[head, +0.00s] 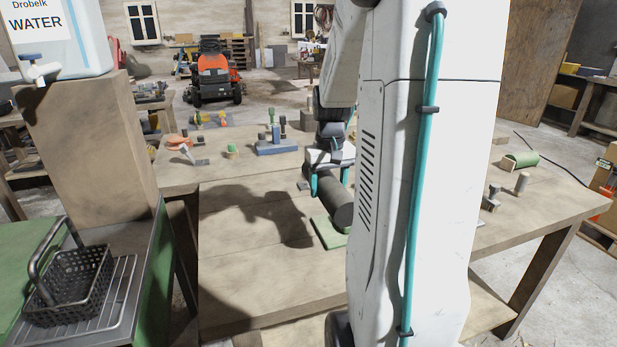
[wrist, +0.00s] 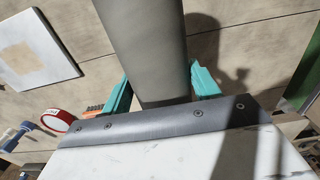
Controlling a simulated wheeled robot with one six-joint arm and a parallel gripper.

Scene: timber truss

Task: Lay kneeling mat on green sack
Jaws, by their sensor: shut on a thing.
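My gripper (head: 329,183) is shut on a dark grey rolled or cylindrical thing (head: 341,208), which I take to be the kneeling mat. In the wrist view the grey mat (wrist: 145,45) runs up the picture between the two teal fingers of my gripper (wrist: 160,88). A flat green piece (head: 328,233), perhaps the green sack, lies on the table just below the mat. My arm hides its right part. Whether the mat touches it I cannot tell. A green edge also shows at the right of the wrist view (wrist: 302,80).
A wooden table (head: 240,255) is bare at front left. A blue block with pegs (head: 277,147) and small tools stand toward the back. A green half-round piece (head: 519,161) and pegs are at right. A water container (head: 60,45) and wire basket (head: 70,285) stand at left.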

